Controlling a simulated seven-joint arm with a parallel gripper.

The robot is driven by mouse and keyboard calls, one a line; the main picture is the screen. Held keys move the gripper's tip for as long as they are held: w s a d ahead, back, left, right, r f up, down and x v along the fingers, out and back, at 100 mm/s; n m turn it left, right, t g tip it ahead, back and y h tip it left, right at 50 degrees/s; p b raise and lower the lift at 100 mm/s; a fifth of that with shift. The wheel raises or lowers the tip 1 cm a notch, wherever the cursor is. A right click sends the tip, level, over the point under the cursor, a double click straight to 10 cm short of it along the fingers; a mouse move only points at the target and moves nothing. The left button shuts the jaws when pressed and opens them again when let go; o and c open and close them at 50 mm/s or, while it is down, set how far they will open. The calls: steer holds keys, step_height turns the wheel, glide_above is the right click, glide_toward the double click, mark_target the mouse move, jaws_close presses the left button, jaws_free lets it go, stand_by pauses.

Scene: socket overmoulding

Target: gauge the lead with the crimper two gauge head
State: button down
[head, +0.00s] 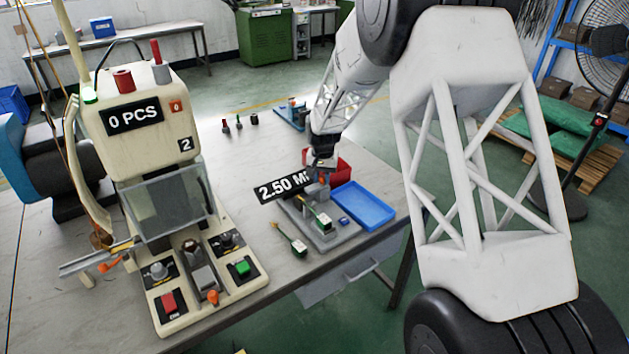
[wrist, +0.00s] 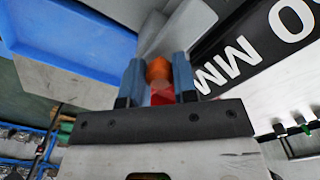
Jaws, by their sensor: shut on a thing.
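The gauge stand (head: 325,238) is a grey base with a black sign reading "2.50 M…" (head: 280,187), partly hidden by my arm. The wrist view shows "0 MM" on the sign (wrist: 238,52). My gripper (head: 322,178) is low over the stand. In the wrist view my gripper (wrist: 160,82) is shut on an orange and red piece (wrist: 158,70); I cannot tell whether this is a handle of the gauge. A green lead-like piece (head: 321,218) lies on the stand, and another (head: 291,239) lies on the table beside it. The crimper (head: 137,125) is marked 2.
A blue tray (head: 370,211) stands right of the stand, near the table edge. A red bin (head: 342,169) is behind my gripper. Several small tools (head: 239,122) stand further back. The crimper's button panel (head: 205,282) faces front. The table between is mostly clear.

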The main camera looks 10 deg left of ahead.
steer(key=shift+w+d, duration=0.2)
steer(key=c, duration=0.9)
jaws_free()
steer(key=shift+r, duration=3.9)
